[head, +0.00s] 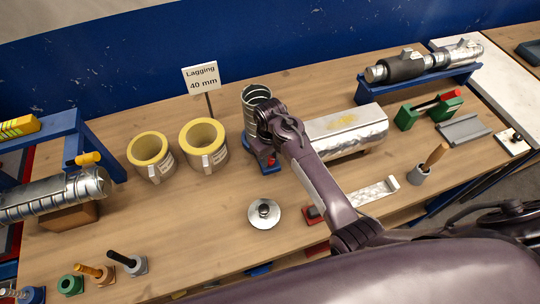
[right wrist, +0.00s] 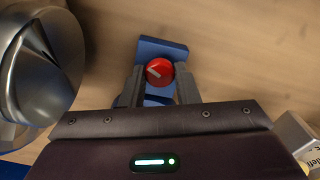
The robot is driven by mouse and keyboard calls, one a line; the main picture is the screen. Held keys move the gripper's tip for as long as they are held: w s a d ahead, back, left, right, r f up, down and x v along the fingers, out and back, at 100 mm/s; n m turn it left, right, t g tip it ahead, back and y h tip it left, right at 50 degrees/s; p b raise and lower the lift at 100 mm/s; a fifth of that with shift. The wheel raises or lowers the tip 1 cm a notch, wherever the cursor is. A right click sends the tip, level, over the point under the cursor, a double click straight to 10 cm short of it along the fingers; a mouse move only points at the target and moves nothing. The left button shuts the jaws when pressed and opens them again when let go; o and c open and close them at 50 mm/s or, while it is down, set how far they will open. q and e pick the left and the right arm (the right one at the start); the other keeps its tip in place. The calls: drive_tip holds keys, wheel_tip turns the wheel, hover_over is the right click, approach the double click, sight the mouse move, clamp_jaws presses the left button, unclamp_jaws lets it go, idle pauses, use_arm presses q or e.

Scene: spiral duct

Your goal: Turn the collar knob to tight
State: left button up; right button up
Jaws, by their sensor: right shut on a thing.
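The collar knob (right wrist: 159,71) is round and red with a white mark on its face, seen in the right wrist view on a blue block (right wrist: 163,48). My right gripper (right wrist: 157,84) has its two fingers on either side of the knob and is shut on it. In the head view the red knob (head: 271,162) shows low beside the upright spiral duct (head: 254,97), partly hidden by my right gripper (head: 266,152). What setting the mark points to cannot be read. My left gripper is not in view.
Two yellow-lined lagging rings (head: 203,134) stand left of the duct, near the "Lagging 40 mm" sign (head: 201,78). A foil-wrapped piece (head: 346,133) lies to the right.

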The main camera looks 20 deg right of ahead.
drive_tip(key=m, duration=0.7)
drive_tip(key=shift+f, duration=0.1)
drive_tip(key=m, duration=0.6)
drive_tip(key=shift+s+m, duration=0.1)
drive_tip(key=shift+m, duration=0.3)
drive_tip(key=m, duration=1.3)
drive_tip(key=shift+m, duration=0.3)
drive_tip(key=o, duration=1)
